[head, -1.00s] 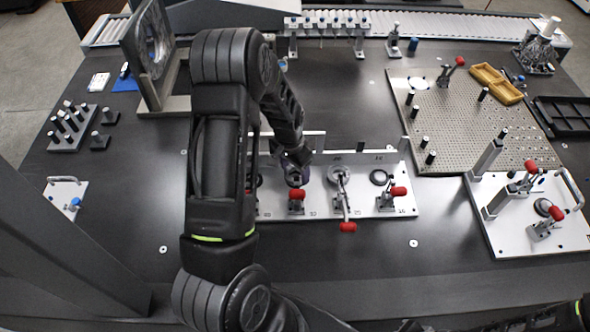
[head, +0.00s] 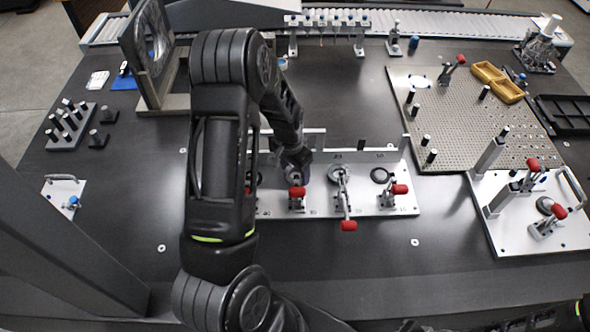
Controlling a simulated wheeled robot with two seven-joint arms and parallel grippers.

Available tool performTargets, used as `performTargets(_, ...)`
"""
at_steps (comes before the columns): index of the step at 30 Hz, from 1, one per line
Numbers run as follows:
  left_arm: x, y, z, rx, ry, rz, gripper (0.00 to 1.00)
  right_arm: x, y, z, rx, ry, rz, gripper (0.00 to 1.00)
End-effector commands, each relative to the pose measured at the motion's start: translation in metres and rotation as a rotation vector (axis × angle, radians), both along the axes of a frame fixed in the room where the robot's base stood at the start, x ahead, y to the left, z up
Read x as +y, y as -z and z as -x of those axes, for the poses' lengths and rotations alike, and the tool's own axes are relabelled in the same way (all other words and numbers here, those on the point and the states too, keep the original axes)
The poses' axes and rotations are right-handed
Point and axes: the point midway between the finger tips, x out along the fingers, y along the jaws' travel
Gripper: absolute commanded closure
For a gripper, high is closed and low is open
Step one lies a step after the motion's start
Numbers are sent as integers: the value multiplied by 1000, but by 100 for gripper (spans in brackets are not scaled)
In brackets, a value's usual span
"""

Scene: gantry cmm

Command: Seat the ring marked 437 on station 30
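A white fixture plate (head: 270,207) carries a row of stations with red-handled toggle clamps. Its small labels are too blurred to read surely, so I cannot tell which is station 30. No marking 437 is legible. My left gripper (head: 297,168) points down just behind another red handle (head: 297,192); its fingertips and anything between them are hidden. My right gripper is out of view.
A perforated plate (head: 455,125) with posts and yellow trays (head: 486,72) stands at the right. A white clamp fixture (head: 520,235) is in front of it. A framed disc (head: 153,45) and a peg block (head: 66,140) stand at the left.

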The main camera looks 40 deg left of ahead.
Motion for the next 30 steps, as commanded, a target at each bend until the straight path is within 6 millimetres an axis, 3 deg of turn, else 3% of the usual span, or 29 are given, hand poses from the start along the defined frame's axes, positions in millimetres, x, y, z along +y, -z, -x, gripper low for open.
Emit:
performTargets(6,0,0,-1,-2,0,-1,100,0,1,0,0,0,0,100)
performTargets(7,0,0,-1,-2,0,-1,33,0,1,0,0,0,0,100)
performTargets(15,0,1,0,-1,0,0,11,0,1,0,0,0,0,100)
performTargets(27,1,1,0,0,-1,-1,10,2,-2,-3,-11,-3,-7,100)
performTargets(30,1,-10,0,-4,0,-3,10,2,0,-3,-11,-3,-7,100)
